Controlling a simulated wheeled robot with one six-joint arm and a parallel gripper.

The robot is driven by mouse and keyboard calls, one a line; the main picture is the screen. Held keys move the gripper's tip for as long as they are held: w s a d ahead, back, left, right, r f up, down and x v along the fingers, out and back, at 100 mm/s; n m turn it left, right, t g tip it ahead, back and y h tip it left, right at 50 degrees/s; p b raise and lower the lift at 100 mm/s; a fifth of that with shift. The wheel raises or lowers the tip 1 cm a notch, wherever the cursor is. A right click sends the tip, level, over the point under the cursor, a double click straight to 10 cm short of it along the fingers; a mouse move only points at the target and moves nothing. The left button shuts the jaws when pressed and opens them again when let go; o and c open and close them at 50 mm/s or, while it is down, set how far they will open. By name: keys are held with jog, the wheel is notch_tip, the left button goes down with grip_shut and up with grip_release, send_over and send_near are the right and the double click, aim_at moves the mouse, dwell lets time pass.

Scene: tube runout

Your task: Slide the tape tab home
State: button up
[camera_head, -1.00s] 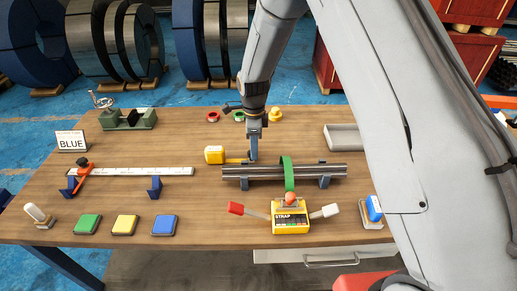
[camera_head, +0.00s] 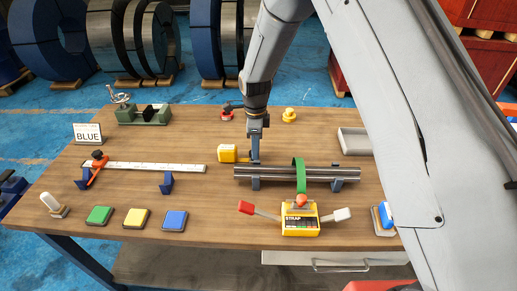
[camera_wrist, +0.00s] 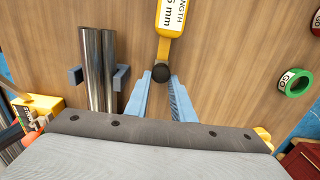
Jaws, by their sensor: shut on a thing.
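The yellow tape measure (camera_head: 227,153) lies on the bench left of my gripper (camera_head: 256,160). In the wrist view its yellow body (camera_wrist: 171,18) shows part of a length reading ending in "6 mm". The dark round tape tab (camera_wrist: 161,73) is at the body's near end. My gripper (camera_wrist: 160,80) is shut on this tab, with one blue finger on each side of it. A short yellow strip shows between the body and the gripper in the head view; the exact gap is hidden.
Steel tubes (camera_head: 271,174) lie in blue supports just in front, with a green strap (camera_head: 299,172) around them. A ruler (camera_head: 150,167) is at left. A green GO ring (camera_wrist: 294,83) lies to the right in the wrist view.

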jog(key=shift+a, duration=0.15)
jog(key=shift+a, duration=1.7)
jog(key=o, duration=0.6)
jog(key=shift+r, duration=0.15)
notch_tip(320, 180, up, 7)
jog(key=p, duration=0.3)
jog(key=shift+d, duration=0.1)
